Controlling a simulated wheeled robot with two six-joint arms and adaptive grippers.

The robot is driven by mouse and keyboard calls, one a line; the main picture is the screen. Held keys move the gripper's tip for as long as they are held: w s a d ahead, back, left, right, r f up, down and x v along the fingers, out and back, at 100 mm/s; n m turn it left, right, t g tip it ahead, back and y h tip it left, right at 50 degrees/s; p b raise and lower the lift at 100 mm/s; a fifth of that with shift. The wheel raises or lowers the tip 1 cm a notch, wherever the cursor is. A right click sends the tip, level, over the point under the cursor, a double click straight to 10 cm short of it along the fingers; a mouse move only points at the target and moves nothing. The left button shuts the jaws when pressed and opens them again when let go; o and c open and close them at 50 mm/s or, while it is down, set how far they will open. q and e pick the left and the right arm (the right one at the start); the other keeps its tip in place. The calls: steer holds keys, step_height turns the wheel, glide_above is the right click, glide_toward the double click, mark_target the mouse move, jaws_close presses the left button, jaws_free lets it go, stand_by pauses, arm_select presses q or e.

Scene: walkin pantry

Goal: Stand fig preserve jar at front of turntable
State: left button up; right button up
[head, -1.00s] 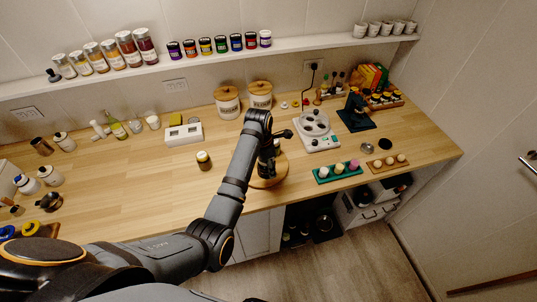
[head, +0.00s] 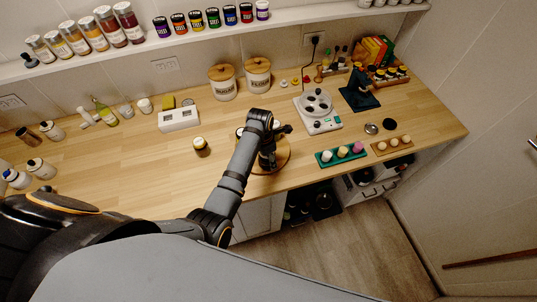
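The turntable (head: 284,160) is a round wooden disc near the front edge of the counter, partly hidden by my arm. My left gripper (head: 267,164) points down over it. Its fingertips are small and dark, so I cannot tell whether it is open or holds anything. A small dark jar with a yellowish lid (head: 201,147) stands upright on the counter left of the turntable. Its label is too small to read, so I cannot tell whether it is the fig preserve jar. A small pale item shows behind my arm at the turntable's back left, mostly hidden. My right gripper is out of view.
Two lidded canisters (head: 222,83) stand behind the turntable. A white scale-like device (head: 318,112) and a green tray (head: 341,154) are to its right. A white box (head: 179,119) is at the back left. The counter around the small jar is clear.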

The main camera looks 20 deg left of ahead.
arm_select(q)
steer(key=shift+o, duration=1)
steer(key=shift+d+r, duration=0.1)
steer(key=shift+d, duration=0.05)
steer(key=shift+w+a, duration=0.15)
steer(key=shift+a, duration=0.05)
steer(key=r, duration=0.1)
steer(key=r+b, duration=0.1)
steer(key=r, duration=0.2)
steer(key=shift+s+a+r+b, duration=0.1)
steer(key=shift+s+r+b, duration=0.15)
steer(key=shift+b, duration=0.1)
steer(key=r, duration=0.6)
steer(key=shift+s+a+r+b, duration=0.25)
steer(key=shift+a+r+b, duration=0.05)
steer(key=shift+r+b, duration=0.1)
steer(key=shift+s+r, duration=0.1)
steer(key=shift+r, duration=0.2)
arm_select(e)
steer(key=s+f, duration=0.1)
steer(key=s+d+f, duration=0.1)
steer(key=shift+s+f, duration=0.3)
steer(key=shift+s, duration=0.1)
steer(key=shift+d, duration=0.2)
